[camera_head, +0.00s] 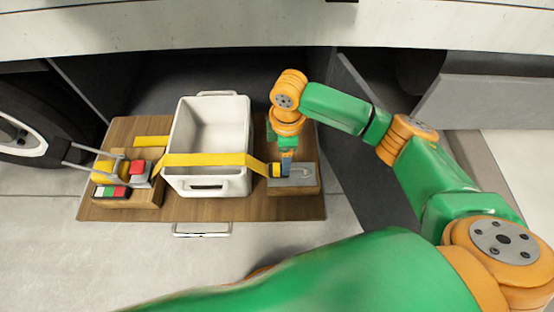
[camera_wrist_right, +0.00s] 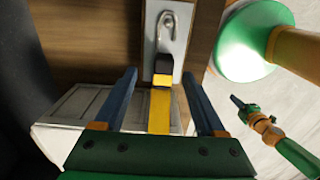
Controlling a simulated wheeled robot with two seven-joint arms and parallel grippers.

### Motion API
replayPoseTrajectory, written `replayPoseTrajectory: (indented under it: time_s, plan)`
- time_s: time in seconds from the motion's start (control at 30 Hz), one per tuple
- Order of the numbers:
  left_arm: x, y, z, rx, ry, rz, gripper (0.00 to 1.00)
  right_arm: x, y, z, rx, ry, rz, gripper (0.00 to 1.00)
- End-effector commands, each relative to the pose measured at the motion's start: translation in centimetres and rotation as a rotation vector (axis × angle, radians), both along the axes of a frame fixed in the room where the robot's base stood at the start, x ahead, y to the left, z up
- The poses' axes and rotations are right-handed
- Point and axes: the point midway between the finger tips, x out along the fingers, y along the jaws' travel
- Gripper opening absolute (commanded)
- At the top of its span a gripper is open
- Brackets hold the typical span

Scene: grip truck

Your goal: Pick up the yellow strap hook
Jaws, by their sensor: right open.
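The yellow strap (camera_head: 205,159) runs across the white crate to a grey plate on a wooden block at the right. In the right wrist view, the strap's end (camera_wrist_right: 160,108) has a black clip (camera_wrist_right: 163,68) and a silver metal hook (camera_wrist_right: 168,28) lying on the plate. My right gripper (camera_head: 286,163) points down over the strap end. In the wrist view its two blue fingers (camera_wrist_right: 160,76) are open, one on each side of the strap, with gaps to both. My left gripper (camera_wrist_right: 240,104) appears small at the right of the wrist view; its opening is unclear.
The open, empty white crate (camera_head: 207,187) stands on a wooden board (camera_head: 255,208). The truck's wheel (camera_head: 28,130) and side panel (camera_head: 478,98) flank the board.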

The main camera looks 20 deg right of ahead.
Motion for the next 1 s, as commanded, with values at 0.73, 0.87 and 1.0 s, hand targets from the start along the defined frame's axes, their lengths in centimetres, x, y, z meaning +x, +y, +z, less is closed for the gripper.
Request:
replayPoseTrajectory:
  time_s: [0.73,0.87,1.0]
  plan:
    - [0.8,1.5,-2.0,0.022,-0.021,0.011,0.0,-0.2,0.2,-5.9,0.0,-0.002,-0.001,0.21]
    - [0.8,1.5,-2.0,0.022,-0.021,0.011,0.0,-0.2,0.2,-5.9,0.0,-0.002,-0.001,0.0]
    - [0.8,1.5,-2.0,0.022,-0.02,0.011,0.0,-0.2,0.2,-5.9,0.0,-0.002,-0.001,0.0]
